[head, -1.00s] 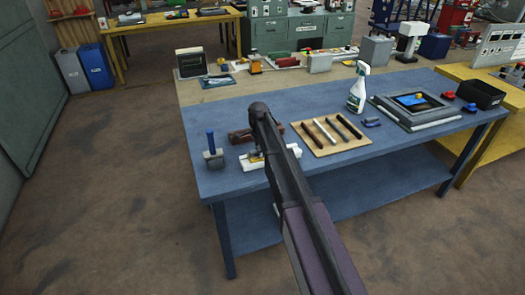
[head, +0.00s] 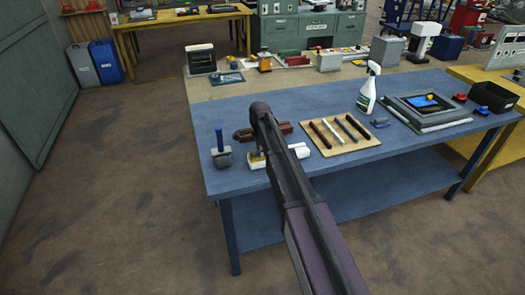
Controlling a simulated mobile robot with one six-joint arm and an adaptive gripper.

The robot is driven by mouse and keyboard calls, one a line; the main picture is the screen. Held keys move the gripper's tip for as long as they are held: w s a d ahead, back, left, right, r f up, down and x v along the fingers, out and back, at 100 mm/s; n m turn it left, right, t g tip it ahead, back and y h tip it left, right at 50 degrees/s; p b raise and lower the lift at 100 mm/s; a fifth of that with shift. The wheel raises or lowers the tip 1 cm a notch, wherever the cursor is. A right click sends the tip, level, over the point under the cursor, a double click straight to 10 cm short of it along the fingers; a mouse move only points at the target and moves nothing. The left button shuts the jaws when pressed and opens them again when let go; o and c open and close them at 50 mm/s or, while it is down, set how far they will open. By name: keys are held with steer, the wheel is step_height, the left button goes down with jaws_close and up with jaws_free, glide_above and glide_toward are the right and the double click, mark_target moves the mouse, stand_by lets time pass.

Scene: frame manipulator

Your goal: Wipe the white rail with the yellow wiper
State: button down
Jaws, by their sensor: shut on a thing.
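The white rail (head: 299,149) lies on the blue bench near its front edge in the head view. My dark arm crosses in front of its middle, so only its two ends show. The small yellow wiper (head: 256,156) sits at the left end of the rail, partly hidden by my arm. My gripper (head: 262,145) is above the wiper and shut on it; its fingertips are mostly hidden. The wiper appears to be on or just over the rail, but I cannot tell whether they touch.
A blue-handled tool (head: 219,148) stands left of the rail. A brown block (head: 243,135) lies behind it. A board (head: 363,142) with several rods is to the right, with a spray bottle (head: 367,92) and framed panel (head: 428,110) beyond. The bench's front left is clear.

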steer(key=shift+s+a+r, duration=0.1)
steer(key=shift+s+a, duration=0.15)
steer(key=shift+a, duration=0.75)
steer(key=shift+r+p, duration=3)
steer(key=shift+p, duration=0.1)
steer(key=shift+r+p, duration=1.5)
steer(key=shift+r, duration=0.05)
steer(key=shift+d+f, duration=0.1)
steer(key=shift+f, duration=0.05)
steer(key=shift+s+d+f+b, duration=0.15)
steer(key=shift+s+f+b, duration=0.05)
steer(key=shift+s+b, duration=0.1)
steer(key=shift+s+f+b, duration=0.25)
steer(key=shift+s+b, duration=0.1)
steer(key=shift+s, duration=0.05)
